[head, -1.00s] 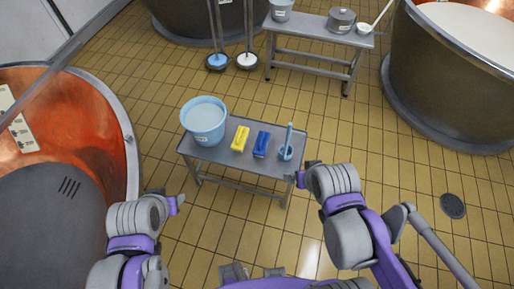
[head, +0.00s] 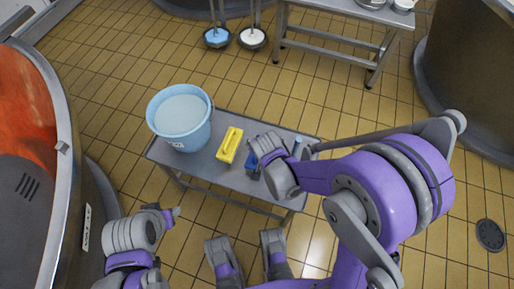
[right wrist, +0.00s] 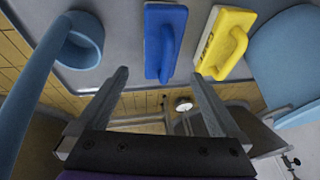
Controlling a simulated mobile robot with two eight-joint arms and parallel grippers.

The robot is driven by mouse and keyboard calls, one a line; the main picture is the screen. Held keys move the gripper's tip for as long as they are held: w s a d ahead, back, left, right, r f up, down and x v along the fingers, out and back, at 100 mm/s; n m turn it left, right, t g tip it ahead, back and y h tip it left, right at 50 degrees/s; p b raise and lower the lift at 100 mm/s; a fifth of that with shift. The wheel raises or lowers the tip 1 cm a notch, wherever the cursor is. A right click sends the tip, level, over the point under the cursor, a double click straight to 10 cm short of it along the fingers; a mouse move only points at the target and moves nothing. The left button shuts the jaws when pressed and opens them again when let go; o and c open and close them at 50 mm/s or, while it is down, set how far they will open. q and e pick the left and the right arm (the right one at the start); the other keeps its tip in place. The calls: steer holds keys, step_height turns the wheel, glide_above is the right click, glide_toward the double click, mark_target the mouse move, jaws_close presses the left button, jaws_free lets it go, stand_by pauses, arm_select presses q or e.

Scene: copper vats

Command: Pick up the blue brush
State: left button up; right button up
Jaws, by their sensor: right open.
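The blue brush (right wrist: 165,42) lies on the small grey table (head: 205,172) between a yellow brush (right wrist: 225,42) and a blue ladle (right wrist: 80,45). In the head view my right arm hides most or all of it. My right gripper (right wrist: 160,78) is open and empty; in the right wrist view its two fingers point towards the blue brush, with the brush's near end just beyond and between the tips. I see no contact. My left gripper (head: 172,213) hangs in front of the table's left side, away from the brushes; its jaws are too small to read.
A light blue bucket (head: 180,118) stands on the table's left end. The yellow brush also shows in the head view (head: 229,145), close to my right gripper. A copper vat (head: 30,120) stands at the left. A metal bench (head: 335,45) stands behind; tiled floor lies between.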

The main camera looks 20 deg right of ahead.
mark_target(251, 163)
steer(key=b+x, duration=0.1)
steer(key=x, duration=0.3)
steer(key=shift+s+f, duration=0.1)
steer(key=shift+s, duration=0.1)
steer(key=b+x, duration=0.1)
steer(key=x, duration=0.1)
steer(key=b+x, duration=0.1)
steer(key=x, duration=0.2)
steer(key=shift+w+f, duration=0.2)
steer(key=shift+w, duration=0.2)
steer(key=c, duration=1.4)
